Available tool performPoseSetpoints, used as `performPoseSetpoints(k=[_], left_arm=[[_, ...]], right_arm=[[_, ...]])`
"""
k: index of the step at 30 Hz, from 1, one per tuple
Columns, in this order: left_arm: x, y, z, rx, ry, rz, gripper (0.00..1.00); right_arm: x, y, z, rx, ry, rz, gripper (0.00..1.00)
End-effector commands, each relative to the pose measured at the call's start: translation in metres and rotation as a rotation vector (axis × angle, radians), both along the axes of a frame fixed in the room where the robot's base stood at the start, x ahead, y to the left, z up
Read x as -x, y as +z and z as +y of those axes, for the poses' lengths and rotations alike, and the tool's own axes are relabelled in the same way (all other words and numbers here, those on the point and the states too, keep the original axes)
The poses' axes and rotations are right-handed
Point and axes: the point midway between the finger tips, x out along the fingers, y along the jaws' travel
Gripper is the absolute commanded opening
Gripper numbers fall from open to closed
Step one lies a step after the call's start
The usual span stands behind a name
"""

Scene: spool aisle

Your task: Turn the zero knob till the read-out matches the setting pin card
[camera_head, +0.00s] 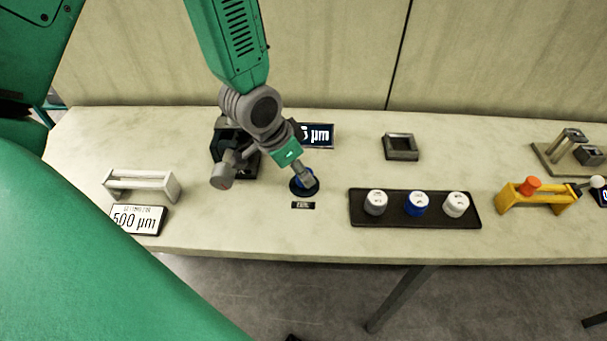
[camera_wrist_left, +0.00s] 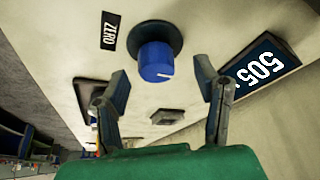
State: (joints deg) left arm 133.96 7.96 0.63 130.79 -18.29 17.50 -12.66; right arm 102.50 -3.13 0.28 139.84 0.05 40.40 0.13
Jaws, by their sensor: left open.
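The blue zero knob (camera_wrist_left: 156,64) with a white mark stands on a dark round base, beside a ZERO label (camera_wrist_left: 109,31). In the head view the knob (camera_head: 302,184) is partly hidden behind a finger of my left gripper (camera_head: 265,180). My left gripper (camera_wrist_left: 162,80) is open, its fingers apart on either side of the knob in the wrist view, with no clear contact. The read-out (camera_wrist_left: 261,70) shows 505; its unit is cut off there, but µm shows on the read-out (camera_head: 318,135) in the head view. The setting pin card (camera_head: 138,219) reads 500 µm. My right gripper is not in view.
A white handled block (camera_head: 142,184) stands behind the card. The bench front between card and knob is clear.

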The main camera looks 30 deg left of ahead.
Motion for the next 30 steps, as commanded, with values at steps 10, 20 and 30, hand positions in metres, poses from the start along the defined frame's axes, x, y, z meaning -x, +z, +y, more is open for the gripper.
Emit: performPoseSetpoints(k=[10,20,30], left_arm=[[-0.01,-0.026,-0.005,0.001,0.0,-0.001,0.56],[-0.01,-0.026,-0.005,0.0,0.0,0.0,0.21],[-0.009,-0.024,-0.005,-0.004,0.094,0.003,0.07]], right_arm=[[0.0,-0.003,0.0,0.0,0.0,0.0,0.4],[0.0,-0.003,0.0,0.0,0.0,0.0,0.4],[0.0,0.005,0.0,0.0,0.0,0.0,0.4]])
